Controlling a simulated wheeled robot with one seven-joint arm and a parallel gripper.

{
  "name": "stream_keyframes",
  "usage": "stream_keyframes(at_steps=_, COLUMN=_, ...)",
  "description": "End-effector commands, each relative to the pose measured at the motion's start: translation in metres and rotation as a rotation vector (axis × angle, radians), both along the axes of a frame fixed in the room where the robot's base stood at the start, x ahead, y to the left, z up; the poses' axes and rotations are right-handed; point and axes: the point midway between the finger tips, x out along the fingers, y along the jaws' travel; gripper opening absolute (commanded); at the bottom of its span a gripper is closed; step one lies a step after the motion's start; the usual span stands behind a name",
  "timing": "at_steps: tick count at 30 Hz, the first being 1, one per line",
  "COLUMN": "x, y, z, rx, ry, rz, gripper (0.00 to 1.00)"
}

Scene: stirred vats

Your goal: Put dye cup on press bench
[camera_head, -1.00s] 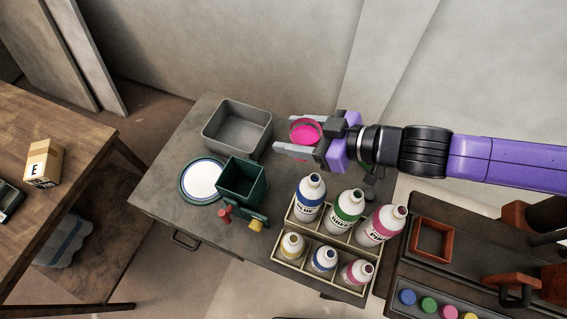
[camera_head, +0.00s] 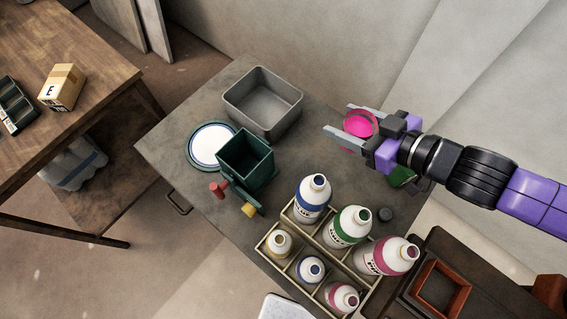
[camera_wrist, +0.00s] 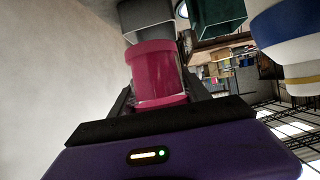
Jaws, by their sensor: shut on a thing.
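The dye cup (camera_head: 359,124) is pink, with bright dye at its open top. My gripper (camera_head: 341,121) is shut on it, one finger on each side, and holds it up beyond the right edge of the grey metal tub. In the wrist view the cup (camera_wrist: 157,72) stands between the fingers and hides part of what is behind it. A dark bench (camera_head: 436,248) with a square red-brown frame (camera_head: 441,289) on it is at the lower right, cut off by the picture edge. It may be the press bench; I cannot tell for sure.
The grey worktable (camera_head: 172,135) holds a metal tub (camera_head: 262,100), a white plate (camera_head: 211,145), a green box (camera_head: 246,160) with red and yellow knobs, and a rack of several dye bottles (camera_head: 327,237). A wooden table (camera_head: 60,135) with a carton (camera_head: 61,87) stands left.

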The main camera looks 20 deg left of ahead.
Motion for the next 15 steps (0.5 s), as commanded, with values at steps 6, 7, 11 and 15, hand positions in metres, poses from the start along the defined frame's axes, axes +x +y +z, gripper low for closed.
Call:
stream_keyframes(at_steps=6, x=0.0, y=0.0, z=-0.026, rx=0.001, ry=0.0, rz=0.0, gripper=0.07)
stream_keyframes(at_steps=7, x=0.0, y=0.0, z=-0.027, rx=0.001, ry=0.0, rz=0.0, gripper=0.07)
stream_keyframes(at_steps=11, x=0.0, y=0.0, z=-0.029, rx=0.001, ry=0.0, rz=0.0, gripper=0.07)
stream_keyframes(at_steps=15, x=0.0, y=0.0, z=-0.032, rx=0.001, ry=0.0, rz=0.0, gripper=0.07)
